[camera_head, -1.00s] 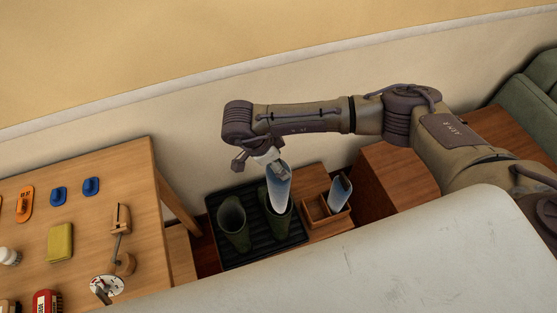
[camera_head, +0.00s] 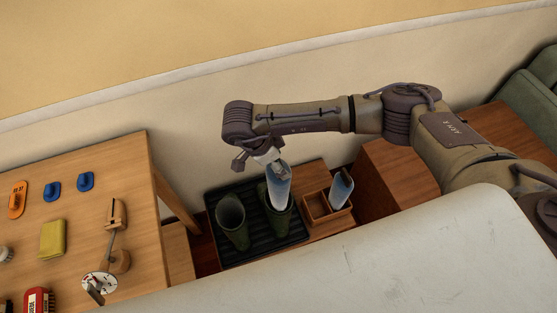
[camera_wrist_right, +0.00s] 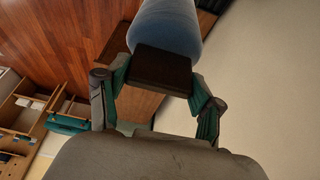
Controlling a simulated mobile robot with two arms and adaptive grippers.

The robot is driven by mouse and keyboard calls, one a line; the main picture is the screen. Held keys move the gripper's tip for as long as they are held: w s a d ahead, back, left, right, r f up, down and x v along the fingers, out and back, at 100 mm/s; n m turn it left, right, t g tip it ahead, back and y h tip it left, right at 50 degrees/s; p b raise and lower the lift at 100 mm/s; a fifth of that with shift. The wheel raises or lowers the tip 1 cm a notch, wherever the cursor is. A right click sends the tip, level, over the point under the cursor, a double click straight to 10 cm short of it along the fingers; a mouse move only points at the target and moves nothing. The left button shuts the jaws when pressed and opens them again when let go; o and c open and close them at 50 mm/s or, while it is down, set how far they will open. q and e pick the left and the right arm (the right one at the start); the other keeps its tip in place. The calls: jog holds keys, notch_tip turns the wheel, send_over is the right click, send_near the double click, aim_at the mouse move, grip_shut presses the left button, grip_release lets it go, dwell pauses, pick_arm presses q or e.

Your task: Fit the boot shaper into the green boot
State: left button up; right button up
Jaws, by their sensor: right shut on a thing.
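The pale blue boot shaper (camera_head: 279,190) stands roughly upright at the right-hand green boot (camera_head: 277,222), its lower end at or inside the boot's opening; how deep it sits I cannot tell. My right gripper (camera_head: 272,160) is above the boot, shut on the shaper's top. In the right wrist view, my right gripper (camera_wrist_right: 158,78) has its fingers on either side of the shaper's dark brown end block (camera_wrist_right: 160,68), with the blue body (camera_wrist_right: 166,28) beyond. A second green boot (camera_head: 232,222) stands empty to the left. My left gripper is out of view.
Both boots stand on a black ribbed tray (camera_head: 259,250). A wooden box (camera_head: 318,208) holding another blue shaper (camera_head: 341,190) is close on the right. A wooden table (camera_head: 120,165) with small items stands left. A pale surface (camera_head: 360,270) covers the foreground.

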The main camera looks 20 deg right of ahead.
jog(key=shift+f+b, duration=2.45)
jog(key=shift+f, duration=0.4)
notch_tip(320, 180, down, 6)
jog(key=b, duration=0.5)
jog(key=shift+f, duration=0.1)
notch_tip(320, 180, down, 6)
jog(key=b, duration=0.5)
jog(key=shift+b, duration=0.3)
jog(key=o, duration=1.1)
